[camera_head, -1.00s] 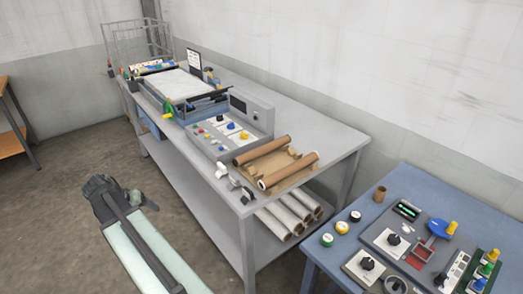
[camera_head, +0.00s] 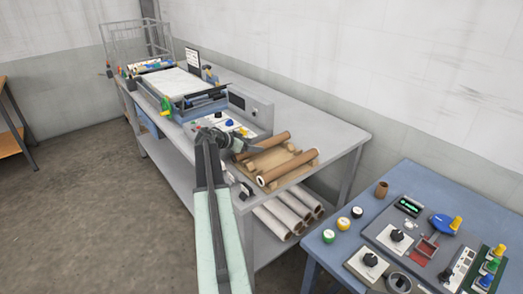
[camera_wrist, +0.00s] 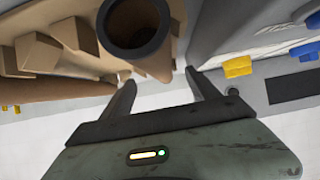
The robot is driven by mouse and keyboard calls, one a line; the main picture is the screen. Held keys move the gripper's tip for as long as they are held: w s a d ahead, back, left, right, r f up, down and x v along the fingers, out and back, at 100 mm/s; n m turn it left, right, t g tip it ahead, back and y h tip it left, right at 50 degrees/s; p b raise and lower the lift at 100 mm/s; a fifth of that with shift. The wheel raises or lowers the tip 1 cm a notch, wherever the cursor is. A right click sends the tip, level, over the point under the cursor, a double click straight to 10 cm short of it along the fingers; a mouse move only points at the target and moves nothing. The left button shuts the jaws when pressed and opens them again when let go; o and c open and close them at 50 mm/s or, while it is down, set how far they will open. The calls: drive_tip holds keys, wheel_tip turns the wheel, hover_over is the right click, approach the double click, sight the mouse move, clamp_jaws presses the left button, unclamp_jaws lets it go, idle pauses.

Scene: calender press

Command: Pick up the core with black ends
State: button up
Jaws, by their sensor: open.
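In the wrist view a brown tube core with a black end ring (camera_wrist: 135,30) is close, its open end facing the camera. My gripper (camera_wrist: 158,88) is open, its two fingers apart with nothing held between them, just below that end in the picture. In the head view my gripper (camera_head: 246,147) is over the near edge of the bench, by the near end of the back core (camera_head: 270,142), whose near end it hides. The front core (camera_head: 288,167) shows a pale end there. Both cores rest on a wooden cradle.
The wooden cradle (camera_wrist: 45,55) has raised blocks. A control panel with a yellow knob (camera_wrist: 237,66) and a blue knob (camera_wrist: 307,50) is beside the cores. White rolls (camera_head: 290,214) lie on the shelf below. A blue table (camera_head: 330,255) with controls stands at the right.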

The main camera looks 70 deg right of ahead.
sight(256, 144)
drive_tip(key=b+x, duration=0.2)
drive_tip(key=x, duration=0.3)
drive_tip(key=shift+w, duration=0.25)
drive_tip(key=shift+s+d, duration=0.1)
drive_tip(key=shift+d, duration=0.05)
drive_tip(key=shift+r, duration=0.15)
clamp_jaws()
wheel_tip(256, 144, up, 10)
drive_tip(key=p, duration=1)
drive_tip(key=shift+r, duration=0.1)
